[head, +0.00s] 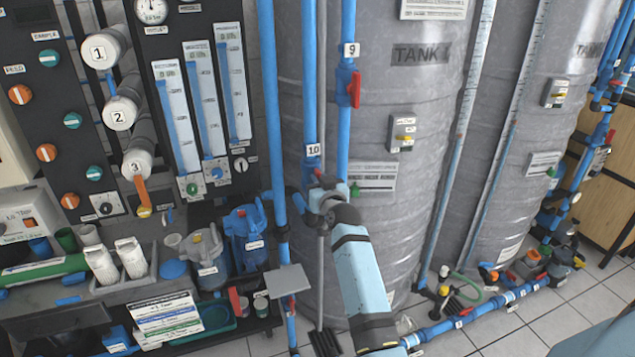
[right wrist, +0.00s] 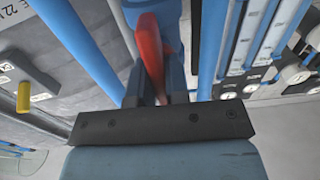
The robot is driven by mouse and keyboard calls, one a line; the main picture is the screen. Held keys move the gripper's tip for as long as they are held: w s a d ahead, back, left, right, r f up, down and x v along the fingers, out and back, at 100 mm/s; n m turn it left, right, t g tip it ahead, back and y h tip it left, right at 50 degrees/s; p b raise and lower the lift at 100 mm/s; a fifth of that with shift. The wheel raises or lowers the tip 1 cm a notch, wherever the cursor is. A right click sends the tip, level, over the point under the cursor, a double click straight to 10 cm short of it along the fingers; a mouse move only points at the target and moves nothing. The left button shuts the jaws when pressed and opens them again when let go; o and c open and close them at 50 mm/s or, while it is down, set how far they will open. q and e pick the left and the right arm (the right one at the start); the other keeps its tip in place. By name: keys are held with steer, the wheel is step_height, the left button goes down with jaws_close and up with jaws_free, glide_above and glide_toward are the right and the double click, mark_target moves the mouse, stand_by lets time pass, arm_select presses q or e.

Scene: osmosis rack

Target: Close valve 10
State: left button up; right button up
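Valve 10 is marked by a white label "10" (head: 313,150) on a vertical blue pipe in the head view. Its handle is mostly hidden there behind my right gripper (head: 328,193), which reaches up to the pipe just below the label. In the right wrist view a red handle (right wrist: 149,50) stands between the dark fingers of my right gripper (right wrist: 157,88). The fingers are close together with the red handle filling the gap, so they look shut on it. A blue valve body or pipe lies behind the handle. My left gripper is not in view.
Valve 9, with a red handle (head: 355,90), sits higher on the neighbouring pipe. A grey tank (head: 420,190) stands close behind and to the right. A control panel with gauges (head: 205,105) and blue filter housings (head: 245,235) are to the left. Blue floor pipes (head: 480,312) run at lower right.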

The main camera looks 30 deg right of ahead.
jaws_close()
steer(key=shift+d+r+m+p, duration=0.1)
steer(key=shift+m+p, duration=0.75)
steer(key=shift+m, duration=0.05)
steer(key=m+p, duration=0.1)
steer(key=m, duration=0.1)
steer(key=shift+d+m+p, duration=0.1)
steer(key=shift+m+p, duration=0.2)
steer(key=shift+p, duration=0.1)
steer(key=shift+d+f+m+p, duration=0.15)
steer(key=shift+m+p, duration=0.65)
steer(key=shift+m, duration=1.45)
steer(key=shift+f+m+p, duration=0.15)
steer(key=shift+m+p, duration=0.65)
steer(key=shift+m, duration=1.4)
steer(key=shift+d+f+m+p, duration=0.15)
steer(key=shift+m+p, duration=0.65)
steer(key=shift+m, duration=1.45)
steer(key=shift+a, duration=0.1)
